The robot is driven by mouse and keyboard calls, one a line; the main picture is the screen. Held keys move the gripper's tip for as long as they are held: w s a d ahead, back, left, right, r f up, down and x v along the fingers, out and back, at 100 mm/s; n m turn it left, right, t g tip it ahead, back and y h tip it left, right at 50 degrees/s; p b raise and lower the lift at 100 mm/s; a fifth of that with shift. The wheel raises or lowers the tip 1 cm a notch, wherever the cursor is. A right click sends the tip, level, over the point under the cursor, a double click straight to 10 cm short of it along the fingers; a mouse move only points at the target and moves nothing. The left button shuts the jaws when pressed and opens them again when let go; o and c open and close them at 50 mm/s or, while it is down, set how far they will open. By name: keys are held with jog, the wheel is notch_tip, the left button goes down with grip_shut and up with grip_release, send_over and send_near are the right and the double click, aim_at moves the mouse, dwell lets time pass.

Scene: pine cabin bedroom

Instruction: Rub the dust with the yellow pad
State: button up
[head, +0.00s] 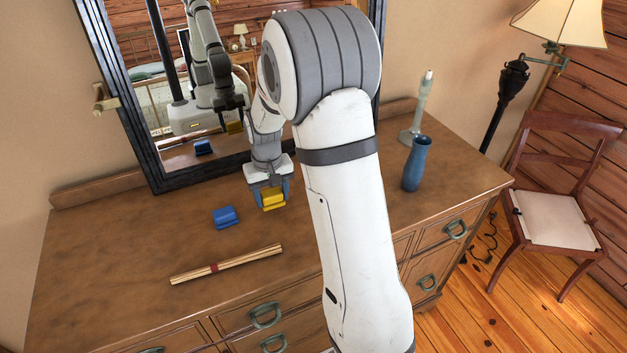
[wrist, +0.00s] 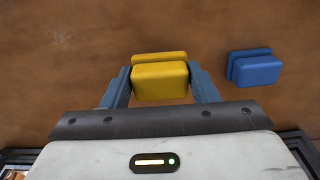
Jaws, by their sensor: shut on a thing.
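My gripper (head: 271,190) is shut on the yellow pad (head: 273,201) over the dresser top (head: 130,240), in front of the mirror. In the wrist view the yellow pad (wrist: 160,83) sits between the two blue-grey fingers of my gripper (wrist: 161,92). I cannot tell whether the pad touches the wood. A faint pale patch, which looks like the dust (wrist: 63,34), lies on the wood at upper left of the wrist view, apart from the pad. I cannot make it out in the head view, where my arm covers part of the top.
A blue pad (head: 226,217) lies left of my gripper. A bundle of sticks (head: 227,264) lies nearer the front edge. A blue vase (head: 416,163) and a pale candlestick (head: 417,112) stand at right. The framed mirror (head: 137,100) leans behind. The left dresser top is clear.

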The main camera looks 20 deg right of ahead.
jog(key=s+d+r+b, duration=0.1)
jog(key=s+d+r, duration=0.15)
jog(key=d, duration=0.25)
jog(key=s+d+r+b, duration=0.2)
jog(key=s+d, duration=0.1)
jog(key=d, duration=0.2)
jog(key=f+b, duration=0.2)
jog(key=f, duration=0.2)
jog(key=f+b, duration=0.3)
jog(key=f, duration=0.1)
jog(key=shift+w+d+f, duration=0.2)
jog(key=shift+f, duration=0.1)
jog(key=shift+d+r, duration=0.2)
jog(key=shift+d, duration=0.1)
jog(key=shift+c, duration=0.5)
jog(key=shift+w+d+f+p, duration=0.1)
jog(key=shift+d+p, duration=0.3)
jog(key=shift+d, duration=1.35)
jog(key=shift+a, duration=1.8)
jog(key=shift+a+r, duration=0.25)
notch_tip(320, 180, up, 4)
jog(key=shift+a+f+p, duration=0.1)
jog(key=shift+f+p, duration=0.1)
jog(key=shift+p, duration=0.8)
jog(key=shift+r+p, duration=1.5)
jog(key=shift+r, duration=0.6)
